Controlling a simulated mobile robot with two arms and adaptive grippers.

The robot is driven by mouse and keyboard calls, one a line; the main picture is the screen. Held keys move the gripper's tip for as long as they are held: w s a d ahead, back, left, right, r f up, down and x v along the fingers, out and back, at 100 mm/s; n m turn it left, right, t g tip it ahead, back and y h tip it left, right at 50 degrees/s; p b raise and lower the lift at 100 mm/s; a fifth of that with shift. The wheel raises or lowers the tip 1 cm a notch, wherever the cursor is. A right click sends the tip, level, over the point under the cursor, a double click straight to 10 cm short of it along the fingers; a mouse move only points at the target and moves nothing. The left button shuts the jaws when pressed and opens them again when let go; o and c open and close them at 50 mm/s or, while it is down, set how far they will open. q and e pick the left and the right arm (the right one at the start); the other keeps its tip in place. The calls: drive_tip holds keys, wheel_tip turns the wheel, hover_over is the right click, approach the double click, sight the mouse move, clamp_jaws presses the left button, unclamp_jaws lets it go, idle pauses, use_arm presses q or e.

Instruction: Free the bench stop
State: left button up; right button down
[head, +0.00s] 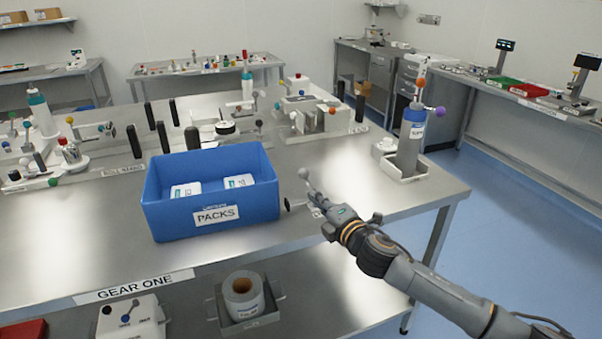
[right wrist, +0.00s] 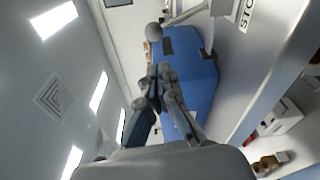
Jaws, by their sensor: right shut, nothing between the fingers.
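The bench stop shows as a lever with a pale grey ball knob (head: 304,173) at the bench's front edge, just right of the blue bin. In the right wrist view the ball (right wrist: 154,32) sits on a thin rod, beside a partly cut-off label (right wrist: 246,15) reading "STO". My right gripper (head: 319,201) comes in from the lower right and is shut with nothing in it. Its closed fingers (right wrist: 158,72) point towards the ball, with a visible gap in the wrist view. The lever's foot is partly hidden by my gripper in the head view. My left gripper is out of view.
A blue bin (head: 218,181) labelled PACKS, holding white packs, stands left of my gripper. A grey cylinder with a blue band (head: 412,130) stands in a tray behind right. Fixtures with upright black handles fill the bench's back. The bench top (head: 350,170) behind my gripper is clear.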

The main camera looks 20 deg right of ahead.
sight(308, 184)
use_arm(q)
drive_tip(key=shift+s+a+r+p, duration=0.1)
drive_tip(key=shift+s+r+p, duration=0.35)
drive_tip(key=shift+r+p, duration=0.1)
use_arm(e)
drive_tip(key=w+a, duration=0.2)
drive_tip(key=w, duration=0.7)
drive_tip(key=shift+w, duration=0.3)
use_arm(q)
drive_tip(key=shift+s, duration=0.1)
